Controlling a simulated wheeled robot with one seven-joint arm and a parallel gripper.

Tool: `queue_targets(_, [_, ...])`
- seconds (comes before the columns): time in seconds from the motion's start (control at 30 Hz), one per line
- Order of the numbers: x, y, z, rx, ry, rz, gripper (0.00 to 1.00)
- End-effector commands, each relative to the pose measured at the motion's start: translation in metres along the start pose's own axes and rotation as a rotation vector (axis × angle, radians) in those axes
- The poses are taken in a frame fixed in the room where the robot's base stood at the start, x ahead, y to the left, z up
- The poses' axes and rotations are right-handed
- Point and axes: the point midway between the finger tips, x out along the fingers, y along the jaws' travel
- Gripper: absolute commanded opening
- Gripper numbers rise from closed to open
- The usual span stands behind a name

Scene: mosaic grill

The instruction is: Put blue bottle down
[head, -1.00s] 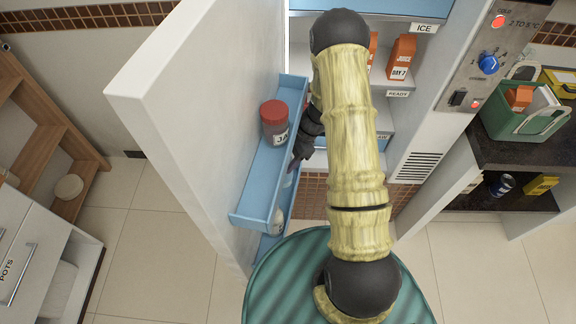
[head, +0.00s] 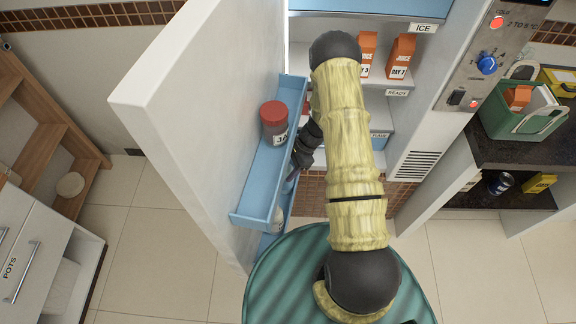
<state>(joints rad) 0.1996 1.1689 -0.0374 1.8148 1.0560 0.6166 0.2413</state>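My gripper (head: 297,168) is a dark shape beside the right edge of the blue door shelf (head: 262,180), on the inner side of the open fridge door. It points down and its fingers are small and partly hidden, so I cannot tell whether they are open or shut. I cannot make out a blue bottle clearly; a small bluish patch shows by the fingertips but blends with the shelf. A pale rounded item (head: 277,218) shows low down, on a lower door shelf, partly covered by the upper shelf's edge.
A red-lidded jar (head: 275,122) stands on the upper door shelf, whose near part is empty. The white fridge door (head: 190,110) stands open on the left. Orange juice cartons (head: 401,56) stand on the fridge shelf at right. A green crate (head: 523,120) sits on the dark counter.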

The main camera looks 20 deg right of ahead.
Motion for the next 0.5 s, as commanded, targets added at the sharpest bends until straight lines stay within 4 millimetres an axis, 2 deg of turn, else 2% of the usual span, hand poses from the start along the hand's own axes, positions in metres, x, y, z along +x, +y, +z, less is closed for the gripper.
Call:
queue_targets(0.27, [0.0017, -0.0006, -0.0009, 0.0, -0.001, -0.001, 0.0])
queue_targets(0.3, [0.0022, -0.0003, -0.0014, 0.0, 0.0, -0.001, 0.58])
queue_targets(0.33, [0.0016, -0.0003, -0.001, 0.0, 0.0, -0.001, 0.64])
queue_targets(0.37, [0.0015, -0.0003, -0.0009, 0.0, 0.0, -0.001, 0.66])
queue_targets(0.5, [0.0014, -0.0003, -0.0009, 0.0, 0.0, 0.0, 0.66])
